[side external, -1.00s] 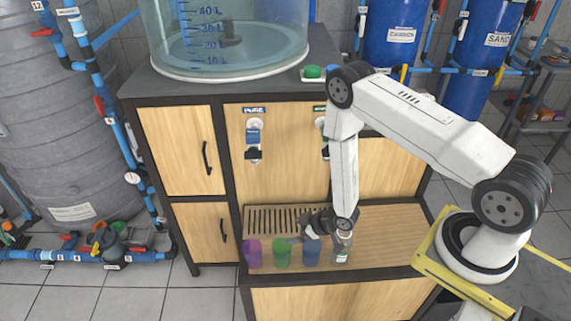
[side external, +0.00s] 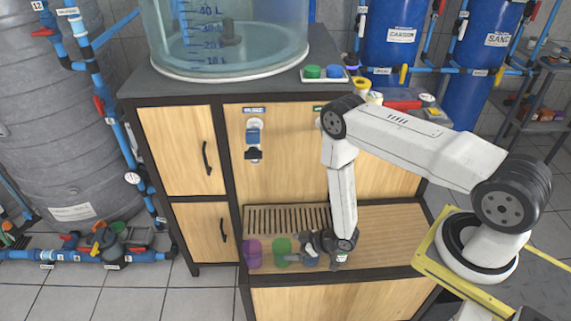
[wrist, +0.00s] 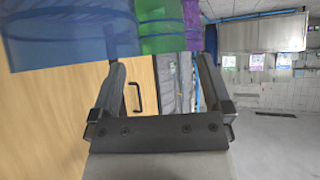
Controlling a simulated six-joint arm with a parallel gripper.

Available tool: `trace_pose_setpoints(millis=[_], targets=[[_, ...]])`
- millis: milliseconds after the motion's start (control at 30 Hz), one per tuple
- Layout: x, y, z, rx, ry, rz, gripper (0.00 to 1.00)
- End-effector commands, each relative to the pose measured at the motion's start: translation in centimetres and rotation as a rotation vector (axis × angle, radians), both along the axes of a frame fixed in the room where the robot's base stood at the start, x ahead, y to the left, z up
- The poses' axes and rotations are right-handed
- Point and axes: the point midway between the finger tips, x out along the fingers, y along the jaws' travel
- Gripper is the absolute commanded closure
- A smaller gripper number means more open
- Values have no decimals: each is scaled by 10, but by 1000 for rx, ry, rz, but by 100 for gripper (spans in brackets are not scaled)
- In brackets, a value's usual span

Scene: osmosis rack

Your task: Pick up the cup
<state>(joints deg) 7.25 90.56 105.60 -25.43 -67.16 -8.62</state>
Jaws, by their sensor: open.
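A purple cup (side external: 252,254), a green cup (side external: 282,252) and a blue cup (side external: 311,262) stand in a row on the wooden ledge. A clear cup (side external: 342,257) is at the right end, mostly hidden behind my wrist. My gripper (side external: 297,251) is low at the row, in front of the blue cup and pointing left; it covers most of that cup. In the wrist view, my gripper (wrist: 165,75) is open and empty. The blue cup (wrist: 60,40) looms large at upper left, with the green cup (wrist: 160,25) and purple cup (wrist: 191,20) beyond. Contact cannot be told.
A slotted drain grille (side external: 285,218) lies behind the cups. A tap (side external: 253,137) hangs on the cabinet front above. The ledge (side external: 390,230) is clear to the right. A large tank (side external: 230,40) stands on top.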

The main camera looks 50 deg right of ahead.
Motion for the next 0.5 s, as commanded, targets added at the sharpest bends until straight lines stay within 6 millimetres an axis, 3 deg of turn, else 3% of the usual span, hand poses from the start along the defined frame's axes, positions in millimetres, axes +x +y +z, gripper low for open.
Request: trace_pose_setpoints(millis=[500], targets=[[13, 5, -11, -1, 1, 1, 0]])
